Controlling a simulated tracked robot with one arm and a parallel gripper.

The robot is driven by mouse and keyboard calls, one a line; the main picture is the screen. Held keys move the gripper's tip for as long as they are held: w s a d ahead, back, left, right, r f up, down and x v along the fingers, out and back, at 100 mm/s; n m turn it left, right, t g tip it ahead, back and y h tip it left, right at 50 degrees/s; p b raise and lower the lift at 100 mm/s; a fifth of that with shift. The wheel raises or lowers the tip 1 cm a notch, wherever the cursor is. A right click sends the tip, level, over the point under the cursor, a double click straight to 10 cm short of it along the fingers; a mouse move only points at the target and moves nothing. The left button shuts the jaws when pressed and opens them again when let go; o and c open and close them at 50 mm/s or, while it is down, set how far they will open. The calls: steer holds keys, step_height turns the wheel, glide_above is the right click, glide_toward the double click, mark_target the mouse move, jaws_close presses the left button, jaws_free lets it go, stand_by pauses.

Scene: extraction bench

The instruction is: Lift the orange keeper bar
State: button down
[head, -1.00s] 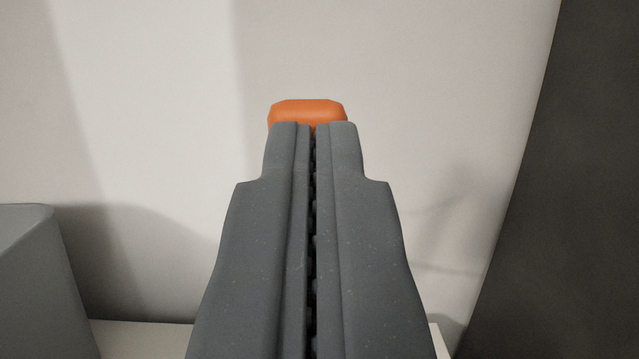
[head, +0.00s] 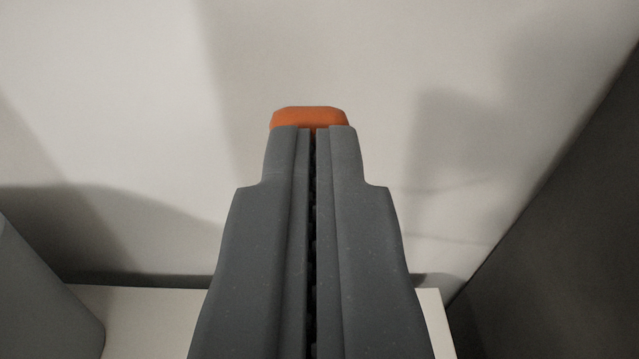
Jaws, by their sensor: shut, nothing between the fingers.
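The orange keeper bar (head: 309,117) shows just past the tips of my gripper (head: 313,130), at the centre of the view. Only its rounded upper end is visible; the fingers hide the rest. My gripper is shut, with its two dark grey fingers side by side and nothing between them. I cannot tell whether the fingertips touch the bar.
A pale wall or panel (head: 330,60) fills the background. A white surface (head: 150,320) lies low behind the fingers. A grey block (head: 40,295) stands at the lower left, and a dark panel (head: 570,240) slopes along the right.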

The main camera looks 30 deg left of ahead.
steer(key=w+a+p, duration=0.1)
steer(key=p, duration=0.2)
steer(key=shift+w+r+g, duration=0.15)
steer(key=shift+g, duration=0.25)
steer(key=shift+r+p, duration=0.15)
steer(key=shift+p, duration=0.15)
steer(key=b+v, duration=0.1)
steer(key=v, duration=1.3)
steer(key=shift+f+b, duration=0.4)
